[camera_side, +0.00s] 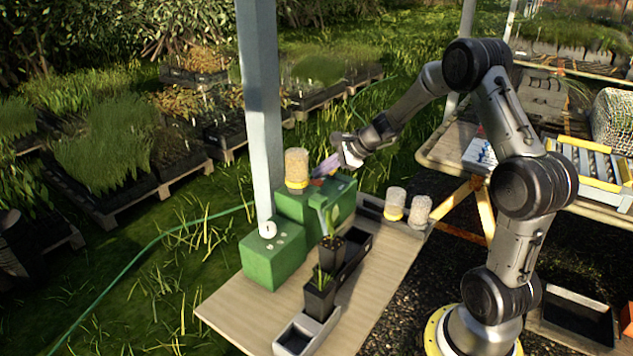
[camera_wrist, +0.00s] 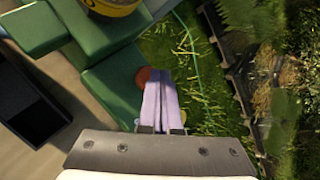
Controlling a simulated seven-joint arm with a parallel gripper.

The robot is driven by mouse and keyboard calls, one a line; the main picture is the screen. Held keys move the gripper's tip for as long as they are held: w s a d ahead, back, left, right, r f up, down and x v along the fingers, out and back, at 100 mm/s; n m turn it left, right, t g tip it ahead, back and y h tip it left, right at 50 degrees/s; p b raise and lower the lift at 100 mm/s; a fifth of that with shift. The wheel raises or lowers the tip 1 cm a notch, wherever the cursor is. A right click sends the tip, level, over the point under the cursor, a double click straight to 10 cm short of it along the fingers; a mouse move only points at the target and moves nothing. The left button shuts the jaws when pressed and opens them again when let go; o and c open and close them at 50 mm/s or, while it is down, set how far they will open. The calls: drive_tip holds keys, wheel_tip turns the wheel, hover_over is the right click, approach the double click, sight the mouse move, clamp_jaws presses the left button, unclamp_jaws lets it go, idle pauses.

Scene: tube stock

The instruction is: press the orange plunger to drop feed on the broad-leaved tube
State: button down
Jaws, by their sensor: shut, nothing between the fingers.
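My gripper (camera_side: 322,168) is shut and empty, its pale purple fingers pointing down over the top of the tall green box (camera_side: 340,190). A red-orange round piece, likely the plunger (camera_wrist: 142,76), shows beside the fingertips (camera_wrist: 157,74) in the wrist view, partly hidden by them. In the side view a small bit of the plunger (camera_side: 317,183) shows just under the fingers. I cannot tell whether they touch. A black tube with a broad-looking leaf (camera_side: 332,247) stands beside the green box. A second black tube with narrower leaves (camera_side: 320,292) stands nearer the front.
A feed-filled clear hopper with yellow collar (camera_side: 297,167) stands on the green box, close to my fingers. A lower green block with a white dial (camera_side: 268,229) sits in front. Two more feed jars (camera_side: 395,203) stand at right. The table's front left (camera_side: 235,310) is bare.

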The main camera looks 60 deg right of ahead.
sight(321, 182)
drive_tip(key=shift+f, duration=0.85)
idle(1.1)
drive_tip(key=shift+r, duration=1.25)
drive_tip(key=shift+r, duration=0.1)
drive_tip(key=shift+r, duration=2.45)
